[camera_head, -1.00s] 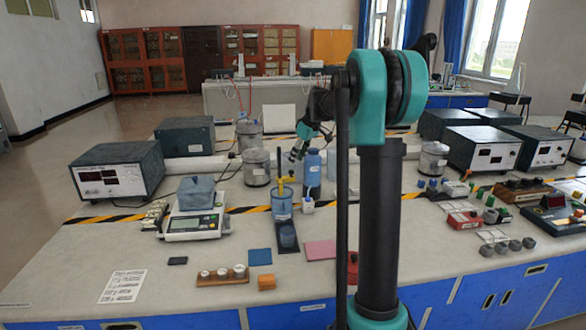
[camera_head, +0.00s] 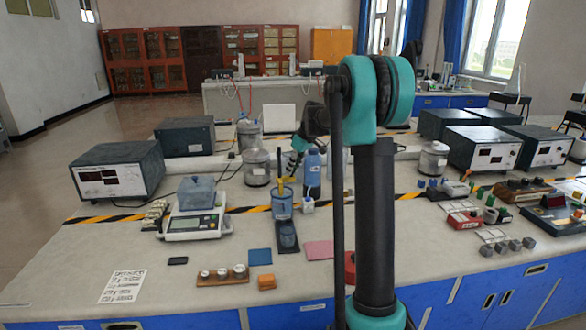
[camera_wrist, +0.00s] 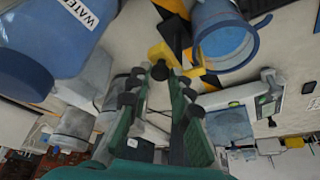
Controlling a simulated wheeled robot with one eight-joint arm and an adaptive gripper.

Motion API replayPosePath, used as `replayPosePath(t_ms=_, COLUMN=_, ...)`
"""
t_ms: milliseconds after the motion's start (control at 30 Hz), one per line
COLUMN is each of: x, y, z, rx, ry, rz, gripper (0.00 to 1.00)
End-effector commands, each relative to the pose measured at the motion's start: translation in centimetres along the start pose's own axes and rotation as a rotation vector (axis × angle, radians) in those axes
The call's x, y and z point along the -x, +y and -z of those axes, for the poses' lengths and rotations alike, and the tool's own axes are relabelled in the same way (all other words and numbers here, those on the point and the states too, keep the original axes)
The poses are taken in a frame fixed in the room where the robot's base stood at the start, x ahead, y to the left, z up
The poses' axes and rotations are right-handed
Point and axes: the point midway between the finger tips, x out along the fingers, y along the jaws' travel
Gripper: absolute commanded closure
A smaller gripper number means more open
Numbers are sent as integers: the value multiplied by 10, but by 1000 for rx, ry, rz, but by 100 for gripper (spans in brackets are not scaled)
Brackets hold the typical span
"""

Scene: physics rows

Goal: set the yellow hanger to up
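The yellow hanger (camera_head: 281,186) shows as a small yellow piece at the blue cup (camera_head: 282,207), left of the blue bottle (camera_head: 312,172). In the wrist view, a yellow piece with a dark round end (camera_wrist: 160,54) lies just beyond my fingertips, beside the clear blue cup (camera_wrist: 226,40). The hanger's full shape and setting are hard to make out. My gripper (camera_wrist: 162,90) has its two green fingers apart with a gap between them. In the head view my gripper (camera_head: 294,162) is small, just above and behind the hanger.
The bottle labelled WATER (camera_wrist: 65,30) is close on the left in the wrist view. A scale with a blue container (camera_head: 195,226) stands left of the cup.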

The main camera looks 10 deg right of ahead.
Motion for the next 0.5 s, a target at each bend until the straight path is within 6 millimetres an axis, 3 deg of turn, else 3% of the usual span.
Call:
replayPosePath(t_ms=367, x=0, y=0, z=0, rx=0, ry=0, rz=0, gripper=100)
replayPosePath(t_ms=500, x=12, y=0, z=5, rx=0, ry=0, rz=0, gripper=100)
